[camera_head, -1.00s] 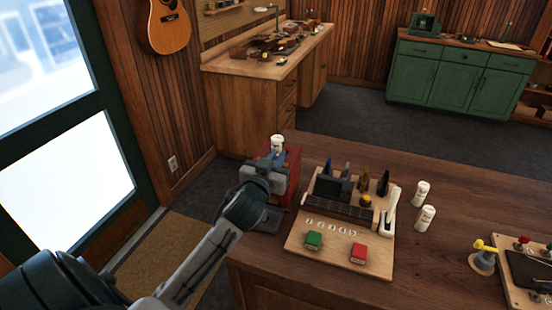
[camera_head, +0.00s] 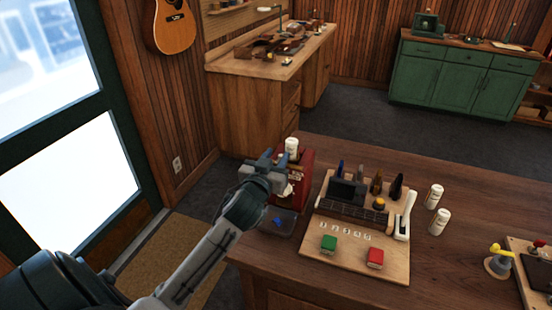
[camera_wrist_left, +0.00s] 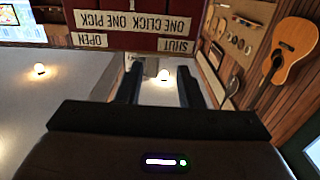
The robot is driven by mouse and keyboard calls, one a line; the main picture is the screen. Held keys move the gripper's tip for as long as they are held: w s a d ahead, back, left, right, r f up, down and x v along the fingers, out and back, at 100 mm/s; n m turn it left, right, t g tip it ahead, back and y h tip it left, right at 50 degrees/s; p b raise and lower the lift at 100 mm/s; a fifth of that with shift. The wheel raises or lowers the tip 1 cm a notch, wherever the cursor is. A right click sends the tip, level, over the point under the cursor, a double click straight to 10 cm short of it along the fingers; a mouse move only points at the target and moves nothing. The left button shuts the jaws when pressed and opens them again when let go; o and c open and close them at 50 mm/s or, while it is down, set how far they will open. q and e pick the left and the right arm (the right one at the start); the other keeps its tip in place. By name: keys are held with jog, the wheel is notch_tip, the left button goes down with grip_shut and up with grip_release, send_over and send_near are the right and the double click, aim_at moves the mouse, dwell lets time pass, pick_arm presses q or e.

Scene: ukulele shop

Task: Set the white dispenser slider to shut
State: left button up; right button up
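The red dispenser (camera_head: 306,172) stands at the left end of the wooden counter, with a white cylinder (camera_head: 291,148) on top. In the left wrist view its red face (camera_wrist_left: 95,18) appears upside down, with labels reading OPEN, SHUT and ONE CLICK ONE PICK. A small pale part (camera_wrist_left: 150,67), possibly the slider, shows between the fingers; its setting cannot be told. My left gripper (camera_head: 268,160) is at the dispenser's front left side; the left wrist view shows its two fingers (camera_wrist_left: 158,88) apart. Contact cannot be told. My right gripper is out of view.
A dark tray (camera_head: 268,228) with a blue piece (camera_head: 278,222) sits below the gripper. Right of the dispenser is a wooden board (camera_head: 318,262) with green (camera_head: 329,243) and red (camera_head: 375,258) blocks. Two white bottles (camera_head: 434,196) stand farther right.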

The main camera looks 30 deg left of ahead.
pick_arm(q)
jog(key=shift+s+d, duration=0.1)
jog(key=shift+d, duration=0.15)
jog(key=b+v, duration=0.4)
jog(key=v, duration=0.6)
jog(key=shift+s+a, duration=0.2)
jog(key=shift+s, duration=0.15)
